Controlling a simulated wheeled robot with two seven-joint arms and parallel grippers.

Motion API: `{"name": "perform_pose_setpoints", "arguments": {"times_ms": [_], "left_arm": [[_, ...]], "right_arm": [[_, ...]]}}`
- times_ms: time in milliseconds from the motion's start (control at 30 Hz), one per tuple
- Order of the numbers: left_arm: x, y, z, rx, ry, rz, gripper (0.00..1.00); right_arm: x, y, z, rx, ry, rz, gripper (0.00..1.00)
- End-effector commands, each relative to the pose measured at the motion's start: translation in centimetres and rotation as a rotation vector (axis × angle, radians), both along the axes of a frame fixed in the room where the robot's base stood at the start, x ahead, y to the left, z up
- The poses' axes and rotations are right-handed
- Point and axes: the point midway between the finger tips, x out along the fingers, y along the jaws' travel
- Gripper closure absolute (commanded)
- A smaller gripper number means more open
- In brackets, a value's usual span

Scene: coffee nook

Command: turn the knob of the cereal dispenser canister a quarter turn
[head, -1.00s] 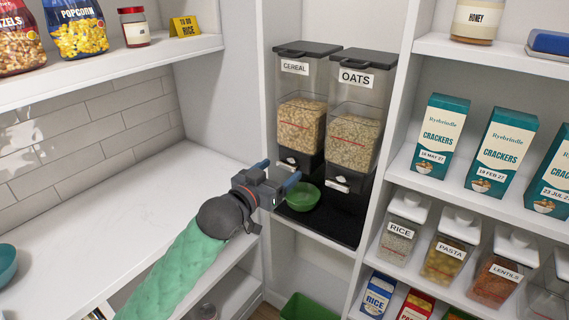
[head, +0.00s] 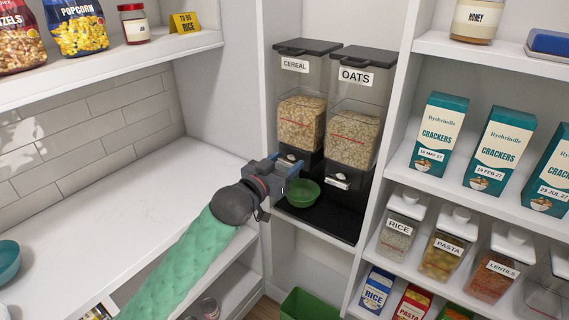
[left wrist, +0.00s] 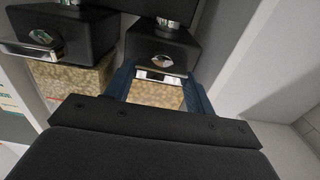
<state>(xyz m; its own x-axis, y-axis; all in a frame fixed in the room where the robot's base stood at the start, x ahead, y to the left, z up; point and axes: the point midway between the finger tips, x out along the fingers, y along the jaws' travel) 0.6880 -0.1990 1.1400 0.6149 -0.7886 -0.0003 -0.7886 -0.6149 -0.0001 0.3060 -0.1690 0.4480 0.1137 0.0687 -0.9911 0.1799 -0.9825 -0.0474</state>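The cereal canister (head: 301,122), clear with a black lid and black base, stands at the left of the dispenser in the head view. Its knob is mostly hidden behind my left gripper there. In the left wrist view, which looks upside down, the silver knob (left wrist: 163,61) shows on the black base, beyond and between my blue fingers. My left gripper (head: 291,164) is open and empty, its fingers pointing at the knob from in front. I cannot tell whether they touch it. My right gripper is not in view.
The oats canister (head: 352,130) stands close on the right, its knob (head: 340,180) facing out. A green bowl (head: 303,194) sits on the black tray (head: 330,222) just below my gripper. The side wall (head: 267,95) is close on the left. The counter (head: 110,215) is mostly clear.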

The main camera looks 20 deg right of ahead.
Motion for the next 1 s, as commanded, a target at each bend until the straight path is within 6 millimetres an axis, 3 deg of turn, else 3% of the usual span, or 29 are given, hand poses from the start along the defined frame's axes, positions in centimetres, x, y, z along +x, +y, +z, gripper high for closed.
{"name": "perform_pose_setpoints", "arguments": {"times_ms": [467, 1000], "left_arm": [[0.0, 0.0, 0.1, 0.090, -0.117, 0.000, 0.68], [-0.3, -0.2, -0.1, 0.395, -0.507, 0.000, 0.68]], "right_arm": [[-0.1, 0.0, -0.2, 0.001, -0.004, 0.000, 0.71], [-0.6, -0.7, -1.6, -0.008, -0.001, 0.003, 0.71]]}}
